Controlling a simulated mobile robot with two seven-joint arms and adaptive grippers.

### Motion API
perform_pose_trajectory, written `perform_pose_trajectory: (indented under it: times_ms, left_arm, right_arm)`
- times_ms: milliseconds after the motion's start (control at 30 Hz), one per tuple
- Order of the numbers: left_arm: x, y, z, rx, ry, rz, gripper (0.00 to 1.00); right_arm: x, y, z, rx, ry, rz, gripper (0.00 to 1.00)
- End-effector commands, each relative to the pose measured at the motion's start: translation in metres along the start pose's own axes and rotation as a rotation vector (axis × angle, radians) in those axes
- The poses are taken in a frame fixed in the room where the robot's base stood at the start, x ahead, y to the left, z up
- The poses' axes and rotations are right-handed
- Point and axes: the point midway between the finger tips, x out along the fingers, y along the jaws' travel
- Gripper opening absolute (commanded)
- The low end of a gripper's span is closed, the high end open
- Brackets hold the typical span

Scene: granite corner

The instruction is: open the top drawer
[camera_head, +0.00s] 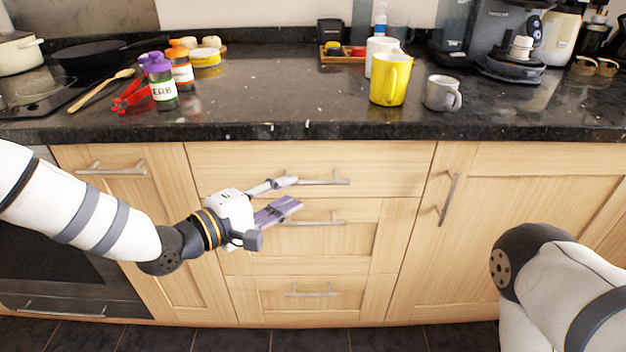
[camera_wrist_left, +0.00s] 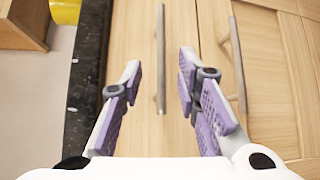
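The top drawer (camera_head: 228,162) is the pale wood front just under the dark worktop, in the middle of the head view. It looks flush with its neighbours. Its metal bar handle (camera_head: 325,182) is horizontal there. My left gripper (camera_head: 293,193) is open and empty in front of the drawer, at the handle's left end, one finger higher than the other. In the left wrist view, the handle (camera_wrist_left: 161,60) runs in between the spread fingers of the left gripper (camera_wrist_left: 159,80). I see no finger touching it. My right gripper is out of view.
A second drawer handle (camera_head: 315,222) lies just below, and a lower one (camera_head: 312,294) further down. The worktop edge (camera_head: 300,130) overhangs above the gripper. A yellow mug (camera_head: 391,80) and a grey cup (camera_head: 441,93) stand near that edge. A cupboard handle (camera_head: 447,198) is to the right.

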Motion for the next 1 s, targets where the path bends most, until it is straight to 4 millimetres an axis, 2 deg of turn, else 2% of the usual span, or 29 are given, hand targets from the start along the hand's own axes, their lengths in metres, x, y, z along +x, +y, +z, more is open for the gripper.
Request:
perform_pose_trajectory:
  times_ms: [100,200,333,633,667,700,800,1000]
  left_arm:
    - [0.031,-0.004,0.002,0.001,-0.003,-0.003,0.30]
    - [0.052,-0.004,0.001,0.000,-0.001,-0.002,0.30]
    - [0.068,-0.003,0.001,0.000,-0.001,-0.003,0.30]
    - [0.073,-0.001,0.000,-0.001,0.000,-0.003,0.30]
    - [0.073,-0.001,0.000,-0.001,0.000,-0.003,0.28]
    - [0.073,-0.001,0.000,-0.001,0.000,-0.002,0.18]
    - [0.073,-0.001,0.000,0.000,0.000,-0.002,0.00]
    - [0.073,-0.001,0.000,-0.001,0.000,-0.002,0.00]
  right_arm:
    - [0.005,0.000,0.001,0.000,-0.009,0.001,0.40]
    - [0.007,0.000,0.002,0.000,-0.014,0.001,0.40]
    - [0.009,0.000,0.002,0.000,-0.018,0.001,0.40]
    - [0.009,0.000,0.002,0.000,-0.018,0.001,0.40]
    - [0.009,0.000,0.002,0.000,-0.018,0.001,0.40]
    - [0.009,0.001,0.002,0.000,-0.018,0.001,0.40]
    - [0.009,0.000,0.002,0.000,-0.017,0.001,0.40]
    - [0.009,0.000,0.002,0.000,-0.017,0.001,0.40]
